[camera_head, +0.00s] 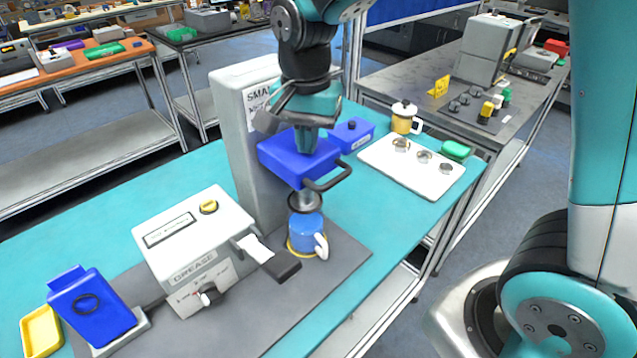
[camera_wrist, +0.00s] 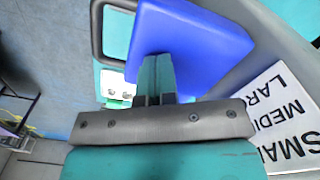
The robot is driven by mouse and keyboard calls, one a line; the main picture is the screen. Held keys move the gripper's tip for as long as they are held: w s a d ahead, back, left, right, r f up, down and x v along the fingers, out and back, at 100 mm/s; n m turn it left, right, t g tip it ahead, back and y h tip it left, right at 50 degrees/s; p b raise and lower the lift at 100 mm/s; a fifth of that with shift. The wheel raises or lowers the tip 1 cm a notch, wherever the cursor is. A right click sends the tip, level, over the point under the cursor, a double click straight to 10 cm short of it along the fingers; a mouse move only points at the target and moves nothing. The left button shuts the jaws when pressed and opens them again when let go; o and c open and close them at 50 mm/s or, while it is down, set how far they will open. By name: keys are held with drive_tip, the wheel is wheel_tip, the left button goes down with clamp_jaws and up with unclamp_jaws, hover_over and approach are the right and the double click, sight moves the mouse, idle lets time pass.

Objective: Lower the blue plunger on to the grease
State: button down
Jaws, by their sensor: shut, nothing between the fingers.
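The blue block with a black loop handle, which looks like the plunger (camera_head: 272,153), is on the front of the tall grey machine (camera_head: 234,130). It also shows in the wrist view (camera_wrist: 187,45). My gripper (camera_head: 307,150) points down over the blue block, with its fingers shut and empty. In the wrist view the fingertips (camera_wrist: 157,62) overlap the block; I cannot tell whether they touch it. A metal cup-shaped part (camera_head: 304,202) shows below the block, above a blue mug (camera_head: 305,232) on a yellow ring. No grease is visible.
A grey box marked GREASE (camera_head: 195,245) stands left of the mug, its lever reaching toward it. A blue container (camera_head: 90,308) and yellow tray (camera_head: 40,332) are at lower left. A blue box (camera_head: 352,135), yellow mug (camera_head: 403,122) and white board (camera_head: 385,160) stand behind right.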

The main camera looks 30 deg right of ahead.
drive_tip(key=shift+f+b, duration=1.05)
drive_tip(key=shift+f, duration=0.65)
wheel_tip(320, 180, up, 10)
drive_tip(key=p, duration=0.8)
drive_tip(key=shift+f+p, duration=0.15)
drive_tip(key=shift+p, duration=0.25)
drive_tip(key=shift+f, duration=0.15)
drive_tip(key=shift+s, duration=0.15)
drive_tip(key=s+a+f+n+y+b, duration=0.1)
drive_tip(key=s+a+n+y+b, duration=0.1)
drive_tip(key=s+n+b, duration=0.2)
drive_tip(key=s+a+f+n+y+b, duration=0.2)
drive_tip(key=s+n+b, duration=0.2)
drive_tip(key=s+n, duration=0.7)
drive_tip(key=s, duration=0.3)
drive_tip(key=shift+s+f+n+b, duration=0.15)
drive_tip(key=shift+s+n+b, duration=0.05)
drive_tip(key=shift+n+b, duration=0.15)
